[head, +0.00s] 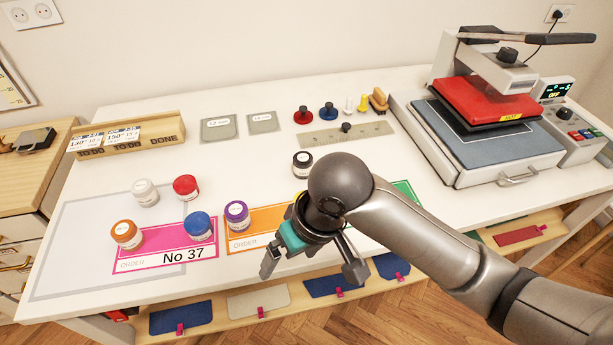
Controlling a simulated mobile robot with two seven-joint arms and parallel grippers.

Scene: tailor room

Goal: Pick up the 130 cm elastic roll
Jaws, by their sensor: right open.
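Several small elastic rolls with pale labelled tops stand on the white table. They are a white roll (145,192), a red roll (186,188), an orange roll (127,234), a blue roll (198,226), a purple roll (237,214) and a black roll (302,164). Their labels are too small to read, so I cannot tell which is 130 cm. My right gripper (312,268) is open near the table's front edge, right of the purple roll, with no roll visible between its fingers. It hides part of the orange order card (255,220). My left gripper is not in view.
The pink No 37 order card (150,263) lies under the orange and blue rolls. A wooden card holder (160,138) stands at the back left. A metal ruler (370,133) lies mid-table. A heat press (490,155) fills the right.

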